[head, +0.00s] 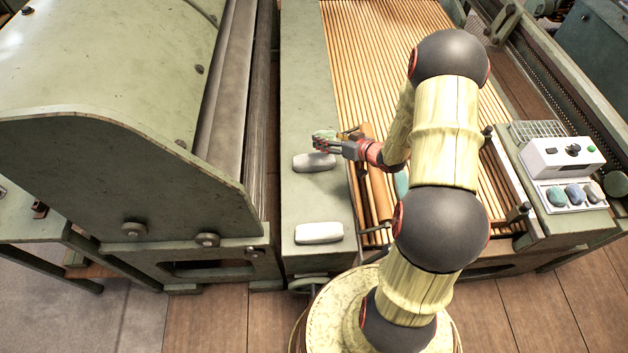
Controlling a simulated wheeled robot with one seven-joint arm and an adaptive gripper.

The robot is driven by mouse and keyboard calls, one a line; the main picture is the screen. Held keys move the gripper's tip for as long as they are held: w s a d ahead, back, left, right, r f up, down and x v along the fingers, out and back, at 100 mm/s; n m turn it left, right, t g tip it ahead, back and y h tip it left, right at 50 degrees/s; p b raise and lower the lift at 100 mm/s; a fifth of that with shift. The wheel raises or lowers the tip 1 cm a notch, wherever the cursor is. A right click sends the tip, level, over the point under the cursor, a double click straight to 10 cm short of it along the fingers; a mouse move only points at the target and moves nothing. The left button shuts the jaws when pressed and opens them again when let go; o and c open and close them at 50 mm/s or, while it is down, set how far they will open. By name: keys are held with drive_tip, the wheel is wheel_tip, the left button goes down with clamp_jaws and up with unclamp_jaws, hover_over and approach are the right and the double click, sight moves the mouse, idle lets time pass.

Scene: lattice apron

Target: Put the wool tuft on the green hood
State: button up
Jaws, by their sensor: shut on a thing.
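The green hood (95,60) is the large curved cover filling the left of the head view. My gripper (324,144) is above the flat green ledge right of the hood, pointing left. It is shut on a small pale grey-green thing (323,137), which looks like a wool tuft; the fingers hide part of it. A grey tuft-like piece (314,162) lies just below the fingertips in the picture; I cannot tell whether they touch. A whiter piece (319,232) lies nearer on the same ledge.
The slatted lattice (365,50) runs right of the ledge, with a wooden roller (378,190) and a teal piece (402,184) partly behind my arm.

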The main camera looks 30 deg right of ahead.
drive_tip(key=b+x, duration=0.3)
drive_tip(key=x, duration=0.6)
drive_tip(key=b, duration=0.2)
hover_over(303, 146)
drive_tip(key=f, duration=0.3)
drive_tip(key=s+f, duration=0.1)
drive_tip(key=f, duration=0.1)
drive_tip(key=shift+w+a+f+b, duration=0.15)
drive_tip(key=shift+w+f+b, duration=0.1)
drive_tip(key=shift+f+b, duration=0.1)
wheel_tip(303, 146, down, 3)
drive_tip(key=shift+w+f+b, duration=0.15)
drive_tip(key=shift+f+b, duration=0.05)
drive_tip(key=shift+b, duration=0.75)
drive_tip(key=shift+r, duration=0.15)
drive_tip(key=o, duration=0.8)
drive_tip(key=shift+o, duration=0.5)
